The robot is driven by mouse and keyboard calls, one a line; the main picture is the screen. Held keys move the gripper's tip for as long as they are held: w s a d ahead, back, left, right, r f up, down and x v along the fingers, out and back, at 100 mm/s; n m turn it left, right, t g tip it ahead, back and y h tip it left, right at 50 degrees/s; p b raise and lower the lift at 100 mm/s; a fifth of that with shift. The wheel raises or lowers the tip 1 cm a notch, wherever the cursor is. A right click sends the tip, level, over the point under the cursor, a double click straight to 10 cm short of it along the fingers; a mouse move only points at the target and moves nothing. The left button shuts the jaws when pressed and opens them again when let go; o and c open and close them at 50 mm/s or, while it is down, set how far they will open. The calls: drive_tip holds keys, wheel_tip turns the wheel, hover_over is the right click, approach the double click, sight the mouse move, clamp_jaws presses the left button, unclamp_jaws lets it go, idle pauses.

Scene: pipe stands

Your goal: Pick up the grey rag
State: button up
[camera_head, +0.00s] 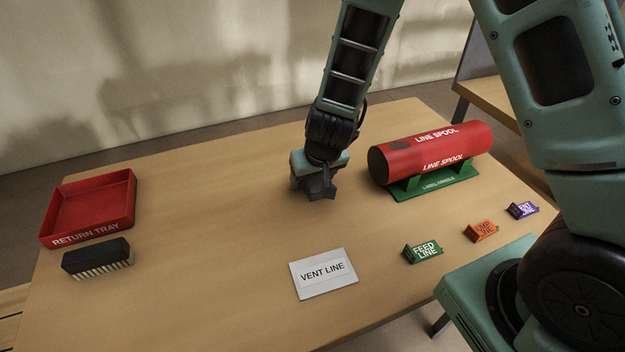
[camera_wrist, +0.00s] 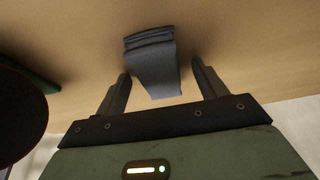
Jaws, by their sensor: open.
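The grey rag (camera_wrist: 151,62) lies folded on the tabletop in the wrist view, with its stacked folds at the far end. My gripper (camera_wrist: 161,72) is open, with one finger on each side of the rag's near part. A gap shows between the rag and each finger. In the head view my gripper (camera_head: 318,190) points down over the middle of the table, left of the red spool. There the rag is hard to tell apart from the dark gripper parts.
The red line spool (camera_head: 440,150) on its green cradle (camera_head: 432,188) stands close right of my gripper. Feed line (camera_head: 423,251), orange (camera_head: 481,231) and purple (camera_head: 522,210) tags and a vent line card (camera_head: 323,273) lie nearer. A return tray (camera_head: 88,207) and brush (camera_head: 96,257) are left.

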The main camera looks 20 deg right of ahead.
drive_tip(key=shift+f, duration=0.1)
drive_tip(key=c, duration=1.1)
drive_tip(key=shift+o, duration=0.2)
wheel_tip(320, 180, up, 11)
drive_tip(key=p, duration=0.6)
drive_tip(key=shift+f, duration=0.2)
